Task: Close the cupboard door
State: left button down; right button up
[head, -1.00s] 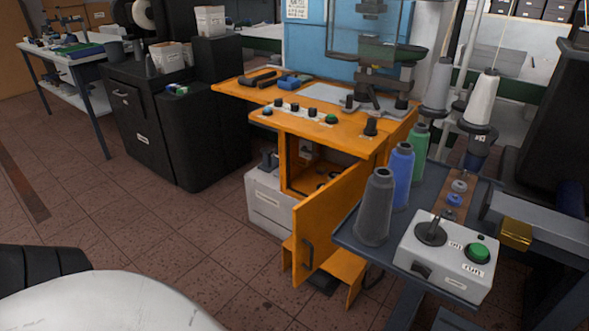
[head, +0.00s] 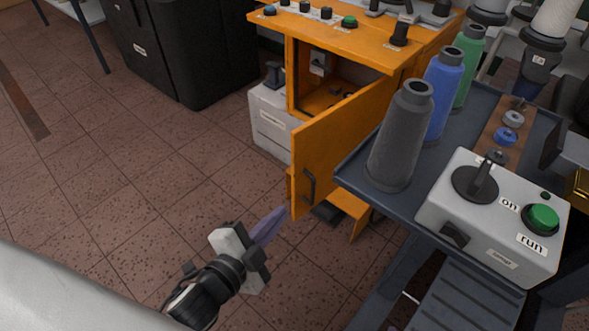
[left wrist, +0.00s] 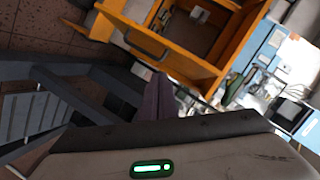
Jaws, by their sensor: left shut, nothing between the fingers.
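The orange cupboard door (head: 340,140) stands open, swung out toward me, with a dark handle (head: 309,186) near its free edge. The orange cupboard (head: 292,75) shows its open interior (head: 325,92) behind the door. My left gripper (head: 284,212) is shut and empty, its purple-grey fingers close to the door's free lower edge; whether they touch it I cannot tell. In the left wrist view the fingers (left wrist: 159,85) point toward the cupboard, with the door (left wrist: 130,35) and its handle (left wrist: 147,43) just beyond them. My right gripper is not seen.
A dark table (head: 362,187) at the right carries grey (head: 400,140), blue (head: 436,95) and green thread cones and a control box (head: 465,215), close beside the door. A white box (head: 270,128) stands left of the cupboard.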

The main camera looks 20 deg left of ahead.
aim_at(303, 156)
pick_arm(q)
jog(key=w+r+m+t+b, duration=0.1)
jog(key=w+m, duration=0.1)
jog(key=w, duration=0.2)
jog(key=w+r+m+t+h+b, duration=0.1)
jog(key=w+r+m, duration=0.1)
jog(key=w, duration=0.3)
jog(key=w+r+m+t+b, duration=0.1)
jog(key=w+m, duration=0.2)
jog(key=w, duration=0.2)
jog(key=shift+w+d+r+m+h, duration=0.25)
jog(key=shift+d+r+m+h, duration=0.05)
jog(key=shift+r+m, duration=0.1)
